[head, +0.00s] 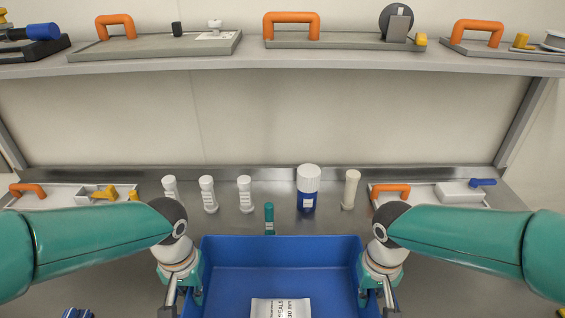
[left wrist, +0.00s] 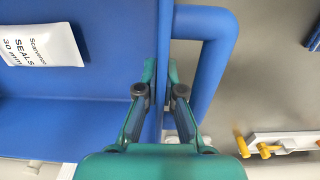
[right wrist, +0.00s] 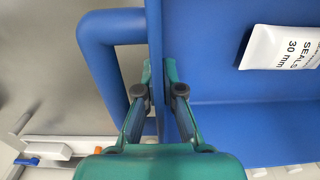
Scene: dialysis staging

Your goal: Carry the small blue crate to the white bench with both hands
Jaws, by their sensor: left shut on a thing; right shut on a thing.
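The small blue crate (head: 279,250) is in front of me, at the bottom middle of the head view. A white packet labelled seals, 30 mm (head: 280,307) lies inside it; it also shows in the left wrist view (left wrist: 40,42) and the right wrist view (right wrist: 282,47). My left gripper (left wrist: 161,85) is shut on the crate's left wall, beside the blue side handle (left wrist: 222,60). My right gripper (right wrist: 158,85) is shut on the crate's right wall, beside the other handle (right wrist: 95,50). The crate's near end is cut off. I cannot tell which surface is the white bench.
Beyond the crate stand several white cylinders (head: 208,194), a blue-and-white bottle (head: 308,188) and a teal vial (head: 269,218) on a grey steel surface (head: 330,222). Trays with orange handles lie left (head: 60,193) and right (head: 420,193). A shelf (head: 300,65) with more trays hangs above.

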